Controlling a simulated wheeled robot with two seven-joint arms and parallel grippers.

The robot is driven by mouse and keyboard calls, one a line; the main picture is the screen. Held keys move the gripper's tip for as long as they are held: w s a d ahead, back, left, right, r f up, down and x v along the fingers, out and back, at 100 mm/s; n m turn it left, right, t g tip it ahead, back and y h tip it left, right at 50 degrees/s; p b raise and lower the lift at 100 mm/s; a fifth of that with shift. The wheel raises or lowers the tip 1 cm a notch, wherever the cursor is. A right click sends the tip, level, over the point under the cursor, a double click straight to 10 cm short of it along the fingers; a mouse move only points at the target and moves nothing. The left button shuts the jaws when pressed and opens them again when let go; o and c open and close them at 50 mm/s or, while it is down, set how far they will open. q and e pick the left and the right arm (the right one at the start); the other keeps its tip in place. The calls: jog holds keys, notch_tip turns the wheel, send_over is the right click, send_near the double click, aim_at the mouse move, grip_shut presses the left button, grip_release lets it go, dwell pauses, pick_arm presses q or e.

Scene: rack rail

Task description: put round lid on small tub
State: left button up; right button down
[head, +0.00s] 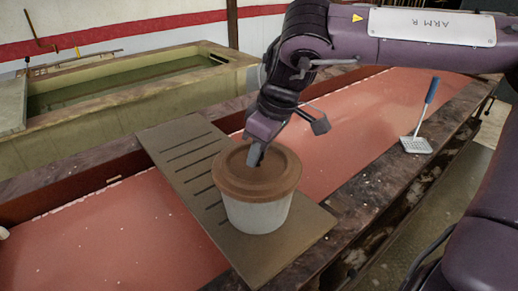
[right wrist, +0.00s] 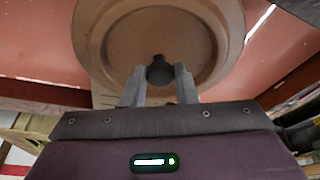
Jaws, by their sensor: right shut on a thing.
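A round brown lid (head: 273,172) sits over the mouth of a small pale grey tub (head: 257,213). From the head view the lid looks level and roughly centred on the tub; whether it is fully seated I cannot tell. The tub stands upright on a slotted grey-brown board (head: 180,160). My right gripper (head: 254,158) is shut on the lid's dark knob, coming down from above. In the right wrist view the lid (right wrist: 112,45) fills the upper middle, with its knob (right wrist: 159,72) between my fingers. The tub is hidden there. My left gripper is not in view.
The board lies across a long trough (head: 95,240) with a reddish surface and dark rims. A stone basin of greenish water (head: 120,80) is behind at left.

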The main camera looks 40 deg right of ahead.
dwell(0.4)
jog(key=c, duration=0.5)
grip_release()
jog(key=shift+r+p, duration=2.65)
jog(key=shift+r, duration=0.85)
jog(key=shift+f, duration=0.1)
